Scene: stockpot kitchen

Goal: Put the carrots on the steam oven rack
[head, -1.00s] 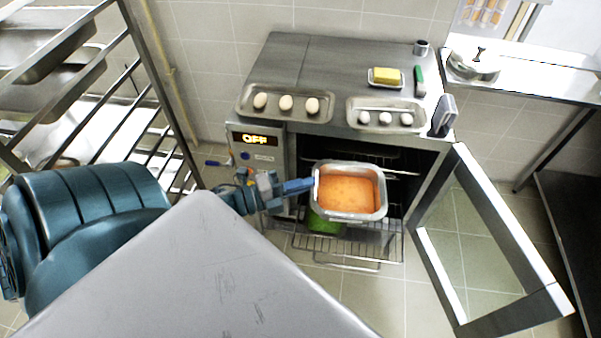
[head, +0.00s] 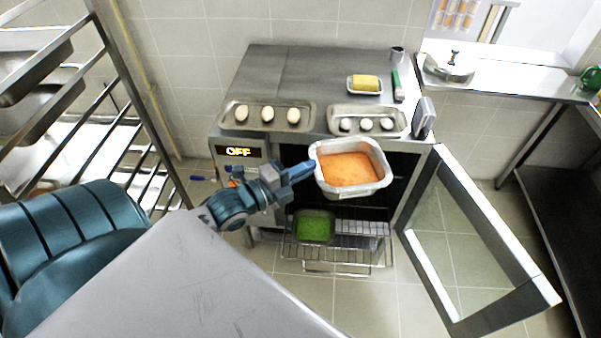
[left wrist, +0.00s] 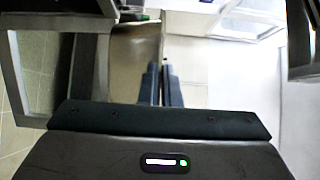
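The carrots (head: 347,169) are an orange mass in a deep steel pan (head: 355,193). My left gripper (head: 308,168) is shut on the pan's left rim and holds it in the air in front of the oven, above the pulled-out rack. The pan looks slightly tilted. The steam oven rack (head: 362,227) is a wire shelf sticking out of the open oven (head: 262,148); a pan of green food (head: 314,227) sits on its left part. In the left wrist view the gripper fingers (left wrist: 161,80) are close together; the pan is hard to make out there. My right gripper is not in view.
The oven door (head: 480,240) stands open to the right. Trays of eggs (head: 267,114), a butter dish (head: 365,84) and a small dark block (head: 424,118) stand on the oven top. A tray trolley (head: 130,90) is at the left.

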